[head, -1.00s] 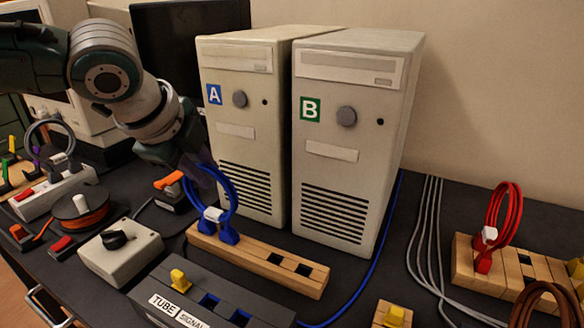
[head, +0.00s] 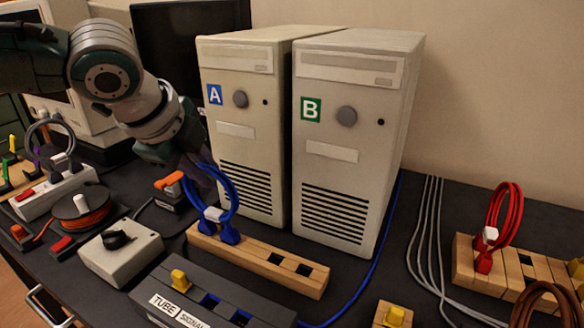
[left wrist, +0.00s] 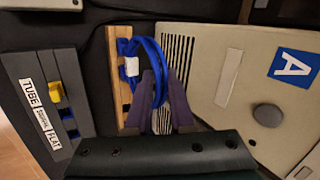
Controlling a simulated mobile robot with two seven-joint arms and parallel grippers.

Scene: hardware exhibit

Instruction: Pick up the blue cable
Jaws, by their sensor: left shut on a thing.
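The blue cable (head: 224,194) is a coiled loop with a white tie and blue plugs. It stands at the left end of a wooden block (head: 309,287), in front of the computer tower labelled A (head: 239,92). My left gripper (head: 205,177) reaches down from the upper left and is shut on the loop. In the left wrist view the purple fingers (left wrist: 166,112) are on the loop of the blue cable (left wrist: 151,62), and its plugs are at the wooden block (left wrist: 113,55). The head view does not show clearly whether the plugs are free of the block. My right gripper is not in view.
Tower B (head: 350,130) stands right of tower A. The grey TUBE/SIGNAL box (head: 240,291) lies in front of the wooden block. A grey switch box (head: 118,253) and an orange spool (head: 84,214) are at left. A red cable (head: 503,215) stands at right.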

